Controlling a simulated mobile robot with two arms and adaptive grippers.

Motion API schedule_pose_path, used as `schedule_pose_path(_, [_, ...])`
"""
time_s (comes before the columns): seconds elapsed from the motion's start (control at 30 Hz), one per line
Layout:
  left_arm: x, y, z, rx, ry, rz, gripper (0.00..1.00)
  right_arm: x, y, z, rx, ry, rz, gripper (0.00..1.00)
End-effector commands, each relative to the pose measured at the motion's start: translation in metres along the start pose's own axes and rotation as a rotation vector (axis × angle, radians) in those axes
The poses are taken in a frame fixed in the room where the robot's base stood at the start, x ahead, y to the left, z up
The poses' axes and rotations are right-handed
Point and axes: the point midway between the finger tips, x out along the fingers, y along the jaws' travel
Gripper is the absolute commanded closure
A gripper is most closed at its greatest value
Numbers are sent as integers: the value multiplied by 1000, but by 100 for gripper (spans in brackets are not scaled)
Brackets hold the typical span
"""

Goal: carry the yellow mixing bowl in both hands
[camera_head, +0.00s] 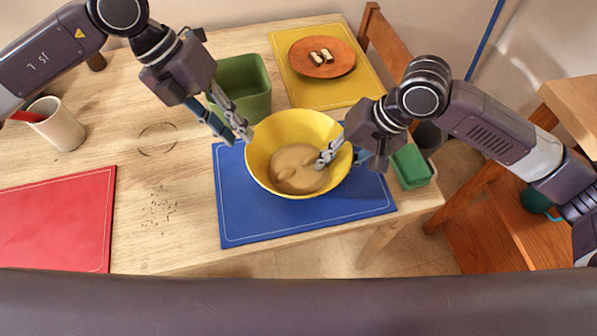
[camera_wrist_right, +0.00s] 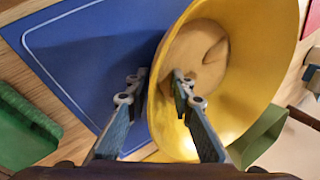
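The yellow mixing bowl (camera_head: 262,172) stands on the blue mat (camera_head: 240,215) with beige dough (camera_head: 300,172) inside. In the right wrist view, the bowl (camera_wrist_right: 262,60) fills the right half. My right gripper (camera_head: 342,159) is open astride the bowl's right rim. One finger is inside above the dough and the other is outside over the mat; a gap shows between them in the right wrist view (camera_wrist_right: 158,82). My left gripper (camera_head: 238,138) is open at the bowl's upper left rim, fingers pointing down. Whether its fingers touch the rim cannot be told.
A green square container (camera_head: 243,85) stands close behind the bowl, beside my left gripper. A smaller green container (camera_head: 411,165) is at the table's right edge. A yellow mat (camera_head: 300,90) with an orange plate (camera_head: 322,42), a red mat (camera_head: 60,220) and a cup (camera_head: 60,130) lie farther off.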

Motion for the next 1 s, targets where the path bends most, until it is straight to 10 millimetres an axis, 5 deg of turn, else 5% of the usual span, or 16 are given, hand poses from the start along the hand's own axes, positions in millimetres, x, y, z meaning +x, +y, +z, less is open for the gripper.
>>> schedule_pose_path(0.27, [-8,0,0,0,1,-1,78,-22,0,-1,0,4,-1,78])
schedule_pose_path(0.7, [-7,0,0,0,1,0,78,-107,0,-1,1,3,-1,78])
schedule_pose_path(1.0, [-7,0,0,0,1,0,78,-120,0,0,0,0,0,78])
